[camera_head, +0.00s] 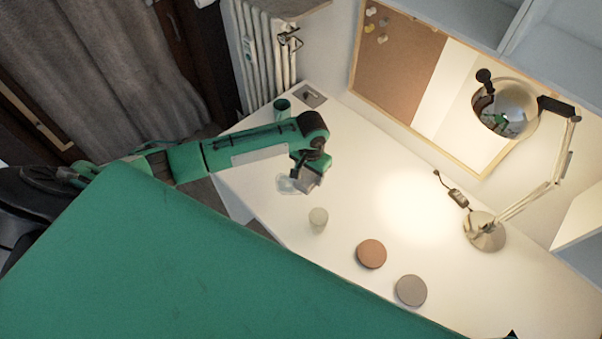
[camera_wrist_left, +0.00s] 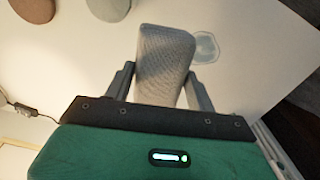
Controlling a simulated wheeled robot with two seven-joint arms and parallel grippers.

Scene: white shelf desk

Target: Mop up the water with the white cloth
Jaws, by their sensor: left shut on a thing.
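My left gripper (camera_head: 306,178) is over the left part of the white desk, and its fingers show in the left wrist view (camera_wrist_left: 161,82). It is shut on the cloth (camera_wrist_left: 165,50), a pale, textured piece standing out between the fingers. I cannot tell whether the cloth touches the desk.
A pale cup (camera_head: 318,220) stands close below the gripper. A green cup (camera_head: 282,105) is at the desk's far left end. A brown disc (camera_head: 371,254), a grey disc (camera_head: 411,291) and a lamp (camera_head: 485,236) are to the right. The desk's middle is clear.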

